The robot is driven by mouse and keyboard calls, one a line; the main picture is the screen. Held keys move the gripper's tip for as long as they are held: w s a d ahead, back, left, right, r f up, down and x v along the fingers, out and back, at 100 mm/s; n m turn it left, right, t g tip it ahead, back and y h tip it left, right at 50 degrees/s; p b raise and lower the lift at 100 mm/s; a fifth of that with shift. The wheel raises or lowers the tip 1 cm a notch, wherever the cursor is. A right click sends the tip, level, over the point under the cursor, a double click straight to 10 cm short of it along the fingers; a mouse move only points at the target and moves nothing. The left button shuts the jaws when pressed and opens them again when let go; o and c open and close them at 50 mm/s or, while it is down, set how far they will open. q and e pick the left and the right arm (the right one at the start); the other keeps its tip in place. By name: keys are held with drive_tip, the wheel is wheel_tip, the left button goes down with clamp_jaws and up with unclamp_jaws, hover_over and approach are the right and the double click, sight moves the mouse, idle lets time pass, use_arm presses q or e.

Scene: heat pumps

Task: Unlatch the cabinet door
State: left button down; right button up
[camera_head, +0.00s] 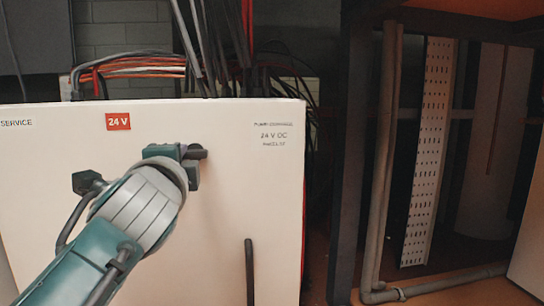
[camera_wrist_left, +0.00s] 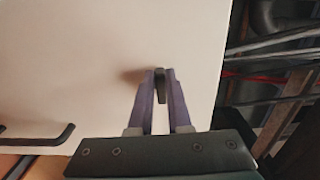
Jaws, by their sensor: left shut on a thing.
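The cream cabinet door (camera_head: 90,175) fills the left half of the head view, with a red "24 V" label near its top edge. It also fills much of the left wrist view (camera_wrist_left: 80,60). A small dark latch (camera_wrist_left: 160,88) stands out from the door between the purple fingertips of my left gripper (camera_wrist_left: 160,76), which is shut on it. In the head view my left gripper (camera_head: 187,168) is against the upper part of the door, and my own wrist hides its fingers. The latch cannot be told apart clearly there. My right gripper is in neither view.
A dark bar handle (camera_head: 249,272) stands on the door low and right of my gripper. Cables (camera_head: 140,70) run behind the cabinet's top. To the right are a dark post (camera_head: 352,160), a pipe (camera_head: 384,160) and a perforated metal strip (camera_head: 428,150).

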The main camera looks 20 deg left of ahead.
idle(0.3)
use_arm(q)
drive_tip(key=c, duration=0.9)
unclamp_jaws()
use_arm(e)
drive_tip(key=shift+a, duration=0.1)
use_arm(q)
drive_tip(key=shift+o, duration=0.2)
drive_tip(key=shift+s+r, duration=0.1)
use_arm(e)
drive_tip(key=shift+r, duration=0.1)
